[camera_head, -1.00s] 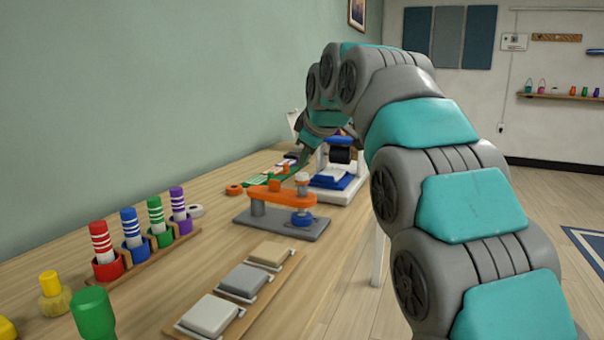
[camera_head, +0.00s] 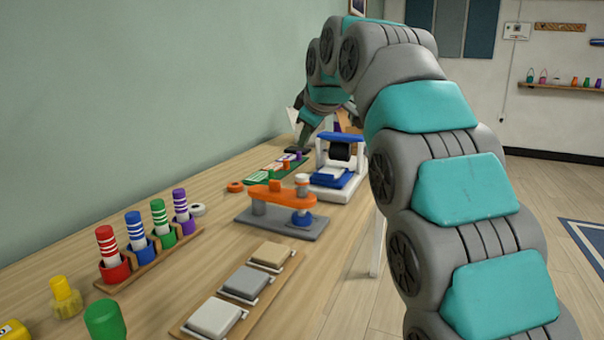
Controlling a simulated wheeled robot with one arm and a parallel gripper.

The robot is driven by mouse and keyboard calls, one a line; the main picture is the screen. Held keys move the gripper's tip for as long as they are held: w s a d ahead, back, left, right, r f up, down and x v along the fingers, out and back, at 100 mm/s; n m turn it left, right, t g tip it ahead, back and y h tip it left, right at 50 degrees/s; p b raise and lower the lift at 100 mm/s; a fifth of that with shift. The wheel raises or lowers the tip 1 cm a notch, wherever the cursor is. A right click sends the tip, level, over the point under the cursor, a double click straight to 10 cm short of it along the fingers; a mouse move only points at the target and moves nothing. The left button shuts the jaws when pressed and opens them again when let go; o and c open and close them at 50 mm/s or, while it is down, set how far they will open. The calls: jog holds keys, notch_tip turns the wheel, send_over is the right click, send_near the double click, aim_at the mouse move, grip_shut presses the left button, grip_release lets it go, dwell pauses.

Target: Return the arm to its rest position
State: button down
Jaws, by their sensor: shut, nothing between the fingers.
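My arm rises along the right side of the view and bends over toward the back of the bench. My gripper (camera_head: 303,143) is at its far end, pointing down above the back part of the bench, near the green board with small coloured pieces (camera_head: 276,171). It is small, dark and partly covered by my own arm links. Its fingers are together and I see nothing held in them.
The wooden bench (camera_head: 215,240) runs along the wall. On it stand a blue-and-white press (camera_head: 340,165), an orange clamp fixture (camera_head: 279,210), a rack of coloured striped cylinders (camera_head: 150,260) and a tray with three flat blocks (camera_head: 300,262). Floor right of the arm is clear.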

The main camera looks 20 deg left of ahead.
dwell(0.5)
jog(key=s+d+f+m+g+h, duration=0.1)
jog(key=s+d+f+m, duration=0.2)
jog(key=s+d+f, duration=0.45)
jog(key=s+d+f+m+g+h, duration=0.2)
jog(key=d+f+m, duration=0.15)
jog(key=d, duration=0.65)
jog(key=s+d+f+m+g+h, duration=0.1)
jog(key=s+d+f+m, duration=0.25)
jog(key=d+f, duration=0.4)
jog(key=s+d+f+m+g, duration=0.1)
jog(key=s+d+f, duration=0.3)
jog(key=s, duration=0.6)
jog(key=s+d+f+m+g+h, duration=0.1)
jog(key=s+d+f+m+g, duration=0.1)
jog(key=s+f, duration=0.4)
jog(key=s+d+f+m+g, duration=0.2)
jog(key=s+d+f, duration=0.4)
jog(key=s, duration=0.8)
jog(key=shift+d+m+h, duration=0.3)
jog(key=shift+d+m, duration=0.15)
jog(key=shift+m, duration=0.25)
